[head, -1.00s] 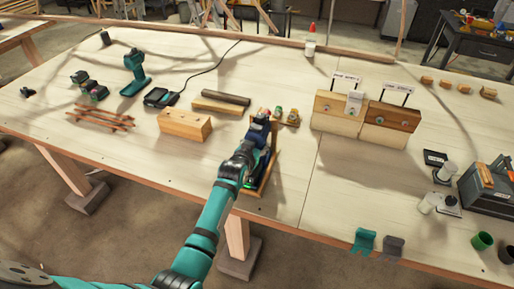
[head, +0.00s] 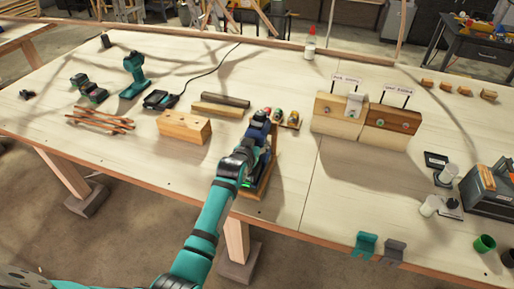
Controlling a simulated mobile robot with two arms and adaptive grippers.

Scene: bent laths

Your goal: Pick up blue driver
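My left arm comes in from the bottom left, and its gripper (head: 262,116) is at a small wooden rack (head: 271,160) near the middle of the table. The arm and gripper cover much of the rack. Small upright items with red and green tops (head: 279,116) show just beyond the gripper. No blue driver can be told apart from the dark blue gripper parts. The finger gap is hidden, so I cannot tell whether it holds anything. A teal cordless drill (head: 133,76) stands at the back left. My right gripper is not in view.
A wooden block (head: 184,127) and stacked bars (head: 220,105) lie left of the rack. Bent laths (head: 102,121) lie further left. Two labelled wooden blocks (head: 338,116) stand right. The table front right of the rack is mostly clear.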

